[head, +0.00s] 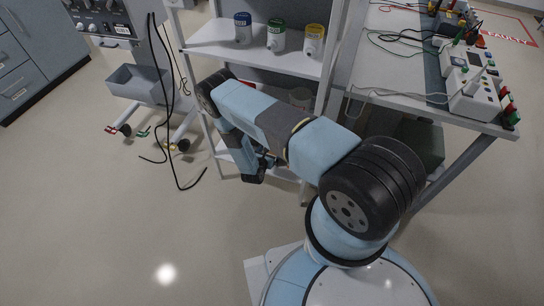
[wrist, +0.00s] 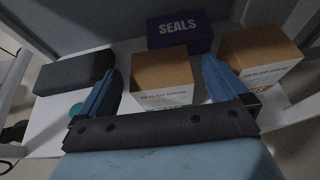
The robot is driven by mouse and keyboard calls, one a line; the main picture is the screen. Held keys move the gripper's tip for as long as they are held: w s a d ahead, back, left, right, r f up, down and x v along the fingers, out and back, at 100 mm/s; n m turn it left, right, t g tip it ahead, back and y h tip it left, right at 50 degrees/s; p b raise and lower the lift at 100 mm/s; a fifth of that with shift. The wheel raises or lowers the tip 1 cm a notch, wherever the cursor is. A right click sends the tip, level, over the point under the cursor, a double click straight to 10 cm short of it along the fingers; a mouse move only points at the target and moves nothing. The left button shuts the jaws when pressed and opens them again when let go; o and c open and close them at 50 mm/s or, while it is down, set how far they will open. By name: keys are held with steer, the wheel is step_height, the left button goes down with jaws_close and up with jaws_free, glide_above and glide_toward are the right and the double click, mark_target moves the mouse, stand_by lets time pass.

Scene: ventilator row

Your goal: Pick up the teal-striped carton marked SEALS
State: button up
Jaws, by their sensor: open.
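In the wrist view a carton (wrist: 162,75) with a brown top and pale printed front stands in the middle of a white shelf. Its print is blurred, and a faint teal tint shows low on the front. My gripper (wrist: 158,66) is open, its blue fingers left and right of this carton in the picture; I see no contact. Behind it a dark purple box (wrist: 180,32) bears the large word SEALS. In the head view my gripper (head: 264,165) is at the shelf unit, partly hidden by my arm, and the cartons cannot be made out.
A similar carton (wrist: 258,57) with an orange mark stands right of the middle one. A dark box (wrist: 75,72) lies left, with a teal round thing (wrist: 76,110) near the left finger. Several jars (head: 276,36) stand on the upper shelf (head: 205,45). Black cables (head: 172,100) hang left.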

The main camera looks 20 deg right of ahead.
steer(key=shift+f+x, duration=0.1)
steer(key=shift+x, duration=1.3)
steer(key=shift+f+x, duration=0.15)
steer(key=shift+x, duration=1.25)
steer(key=shift+s+a, duration=0.1)
steer(key=c, duration=0.9)
